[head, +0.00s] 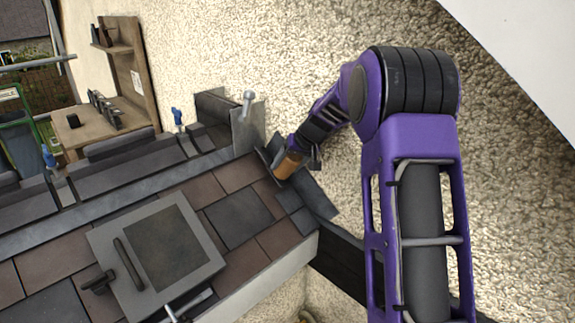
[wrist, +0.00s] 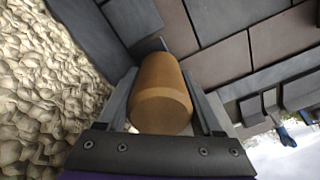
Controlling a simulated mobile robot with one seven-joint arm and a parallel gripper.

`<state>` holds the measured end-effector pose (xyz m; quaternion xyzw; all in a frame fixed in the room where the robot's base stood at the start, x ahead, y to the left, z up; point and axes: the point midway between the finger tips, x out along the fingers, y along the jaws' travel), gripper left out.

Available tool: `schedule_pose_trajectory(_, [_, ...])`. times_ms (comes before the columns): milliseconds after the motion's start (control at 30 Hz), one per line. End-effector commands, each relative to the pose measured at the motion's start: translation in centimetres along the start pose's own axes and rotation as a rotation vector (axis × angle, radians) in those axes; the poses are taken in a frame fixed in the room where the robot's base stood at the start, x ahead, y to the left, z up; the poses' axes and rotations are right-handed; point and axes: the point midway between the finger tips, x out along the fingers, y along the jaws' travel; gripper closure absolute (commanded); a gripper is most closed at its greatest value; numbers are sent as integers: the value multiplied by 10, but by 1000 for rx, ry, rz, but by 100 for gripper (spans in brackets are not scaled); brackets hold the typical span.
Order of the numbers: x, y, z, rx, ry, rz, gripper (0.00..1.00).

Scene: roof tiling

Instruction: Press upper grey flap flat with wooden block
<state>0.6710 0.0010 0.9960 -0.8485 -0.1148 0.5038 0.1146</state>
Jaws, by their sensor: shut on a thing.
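The wooden block (wrist: 162,92) is a tan, rounded piece held between the two fingers of my gripper (wrist: 161,78) in the wrist view. In the head view the block (head: 288,165) is at the upper right edge of the roof, below my gripper (head: 291,153). The upper grey flap (head: 265,158) shows only in part beside the block, which hides some of it. I cannot tell whether the block touches it. A lower grey flap (head: 318,198) sticks out along the roof edge towards the wall. Grey pieces (wrist: 88,30) also show beyond the block in the wrist view.
A rough pebbled wall (head: 290,60) rises close to the right of the roof edge. A roof window (head: 158,255) with a handle lies on the brown and grey tiles. A wooden shelf (head: 100,125) is at the back left.

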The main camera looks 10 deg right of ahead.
Motion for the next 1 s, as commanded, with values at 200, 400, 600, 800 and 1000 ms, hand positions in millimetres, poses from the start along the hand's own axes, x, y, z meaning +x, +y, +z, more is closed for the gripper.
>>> schedule_pose_trajectory(200, [6,0,0,-1,0,0,88])
schedule_pose_trajectory(400, [11,0,0,-1,0,0,88])
schedule_pose_trajectory(600, [16,0,0,-1,1,0,88])
schedule_pose_trajectory(800, [21,0,0,0,0,0,88])
schedule_pose_trajectory(1000, [26,0,0,0,0,0,88])
